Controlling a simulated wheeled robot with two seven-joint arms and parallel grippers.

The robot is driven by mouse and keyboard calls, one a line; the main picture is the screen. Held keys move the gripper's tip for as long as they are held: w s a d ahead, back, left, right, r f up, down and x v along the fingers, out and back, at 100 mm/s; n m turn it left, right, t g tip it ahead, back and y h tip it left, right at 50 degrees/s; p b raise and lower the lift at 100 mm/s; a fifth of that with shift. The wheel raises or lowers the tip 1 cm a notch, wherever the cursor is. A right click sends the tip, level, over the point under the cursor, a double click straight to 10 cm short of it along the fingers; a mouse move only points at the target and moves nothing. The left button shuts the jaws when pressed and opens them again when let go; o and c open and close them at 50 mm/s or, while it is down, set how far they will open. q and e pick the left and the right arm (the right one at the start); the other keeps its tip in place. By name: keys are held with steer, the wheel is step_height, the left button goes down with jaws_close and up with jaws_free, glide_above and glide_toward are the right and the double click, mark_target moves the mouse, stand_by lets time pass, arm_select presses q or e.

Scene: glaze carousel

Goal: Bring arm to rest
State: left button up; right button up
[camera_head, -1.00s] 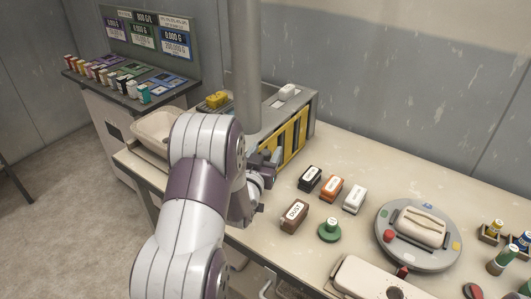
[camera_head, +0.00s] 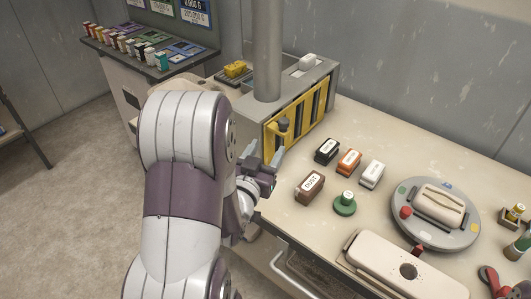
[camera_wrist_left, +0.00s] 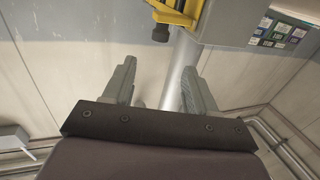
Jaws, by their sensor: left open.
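My left arm comes in from the left in the head view, with a large white and purple shoulder and elbow in front. My left gripper (camera_head: 266,165) is at the table's front edge, beside the grey and yellow machine. Its two fingers are spread with nothing between them. In the left wrist view the open fingers (camera_wrist_left: 160,88) point toward a grey wall and a pole, and the gap between them is empty. The right gripper is not in view.
The grey machine (camera_head: 330,75) with yellow bars stands behind the gripper. A brown box (camera_head: 309,187), a green knob (camera_head: 345,204) and black, orange and white blocks (camera_head: 348,162) lie to the right. A round grey turntable (camera_head: 408,235) is farther right. Floor (camera_head: 70,200) is clear at left.

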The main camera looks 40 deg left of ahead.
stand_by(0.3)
arm_select(q)
steer(key=s+f+g+h, duration=0.2)
steer(key=s+f+g, duration=0.4)
steer(key=f+g, duration=0.5)
steer(key=s+d+r+m+g+h+p, duration=0.1)
steer(key=s+d+g, duration=0.1)
steer(key=d, duration=0.5)
steer(key=s+d+r+m+g+h+p, duration=0.1)
steer(key=s+d+r+m+g, duration=0.1)
steer(key=d, duration=0.5)
steer(key=shift+s+g, duration=0.4)
steer(key=shift+g, duration=0.1)
steer(key=shift+a, duration=0.1)
